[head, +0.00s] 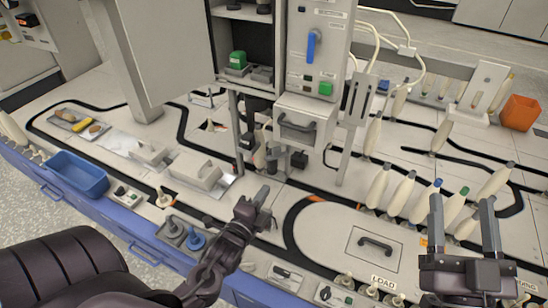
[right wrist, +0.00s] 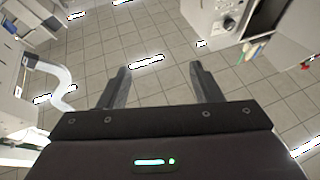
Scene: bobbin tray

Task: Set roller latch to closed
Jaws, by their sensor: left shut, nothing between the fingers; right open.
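I cannot tell for certain which part is the roller latch. Candidate fittings are the blue lever (head: 312,46) on the upright machine panel and the dark fixture (head: 298,160) under the machine's grey drawer-like box (head: 303,128). My left gripper (head: 264,194) is shut and empty, over the table just in front of the machine's lower part, left of and nearer than the dark fixture. My right gripper (head: 462,199) is open and empty over the front right of the table. Its spread fingers also show in the right wrist view (right wrist: 160,70), with tiled floor behind.
Several pale bobbins (head: 401,193) stand right of centre, near my right gripper. A blue bin (head: 78,174) sits at the left and an orange box (head: 519,112) at the far right. Knobs and switches line the front edge. The round white plate (head: 335,225) has a dark handle (head: 376,243).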

